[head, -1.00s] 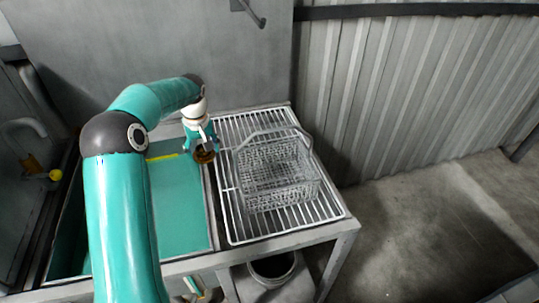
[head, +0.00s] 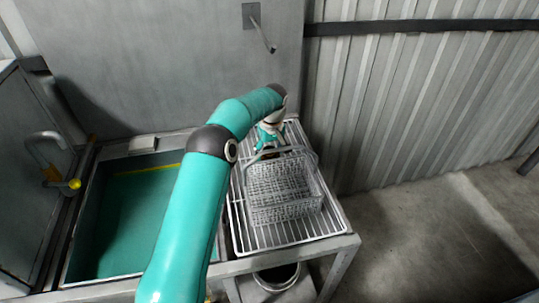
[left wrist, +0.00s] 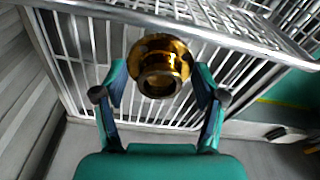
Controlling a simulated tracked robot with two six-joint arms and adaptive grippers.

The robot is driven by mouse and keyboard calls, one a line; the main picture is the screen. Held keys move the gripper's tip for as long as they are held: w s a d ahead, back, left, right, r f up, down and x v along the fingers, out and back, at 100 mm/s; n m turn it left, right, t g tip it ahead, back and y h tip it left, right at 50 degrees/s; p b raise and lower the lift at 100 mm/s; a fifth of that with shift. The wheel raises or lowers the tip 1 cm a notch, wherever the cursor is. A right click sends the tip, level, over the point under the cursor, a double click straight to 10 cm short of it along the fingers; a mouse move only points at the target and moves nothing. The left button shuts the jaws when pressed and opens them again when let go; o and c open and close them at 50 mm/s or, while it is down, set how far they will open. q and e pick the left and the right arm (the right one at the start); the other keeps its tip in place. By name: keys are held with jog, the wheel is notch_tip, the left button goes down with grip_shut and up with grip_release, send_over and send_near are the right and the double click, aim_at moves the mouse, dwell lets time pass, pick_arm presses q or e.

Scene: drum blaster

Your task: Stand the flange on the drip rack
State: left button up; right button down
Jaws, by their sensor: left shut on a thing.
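The flange (left wrist: 160,68), a brass-coloured ring with a wider collar, sits between the fingers of my left gripper (left wrist: 160,80) in the left wrist view. In the head view my left gripper (head: 267,142) is over the back part of the drip rack (head: 238,222), behind the wire basket. The gripper is shut on the flange, whose wide side faces away from my wrist. The rack's white bars show behind the flange in the left wrist view; I cannot tell whether it touches them. My right gripper is not in view.
A wire basket (head: 285,190) with a raised handle stands on the rack, close in front of my left gripper. A teal-filled tank (head: 135,220) is to the left, with its lid (head: 35,160) raised. A bucket (head: 278,277) is below the rack. The rack's front strip is bare.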

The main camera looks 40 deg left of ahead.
aim_at(269, 158)
pick_arm(q)
notch_tip(269, 158, down, 2)
jog(key=shift+f+p, duration=0.2)
jog(key=shift+p, duration=0.4)
jog(key=shift+f, duration=0.45)
jog(key=shift+f, duration=0.1)
jog(key=o, duration=1.7)
jog(key=shift+c, duration=0.2)
jog(key=shift+s+d+r+b, duration=0.15)
jog(key=shift+r+b, duration=0.15)
jog(key=shift+r, duration=0.95)
jog(key=shift+d+r+b, duration=0.1)
jog(key=shift+r+b, duration=0.15)
jog(key=shift+r, duration=1.05)
jog(key=shift+s+d+r+b, duration=0.15)
jog(key=shift+r+b, duration=0.15)
jog(key=shift+r, duration=0.95)
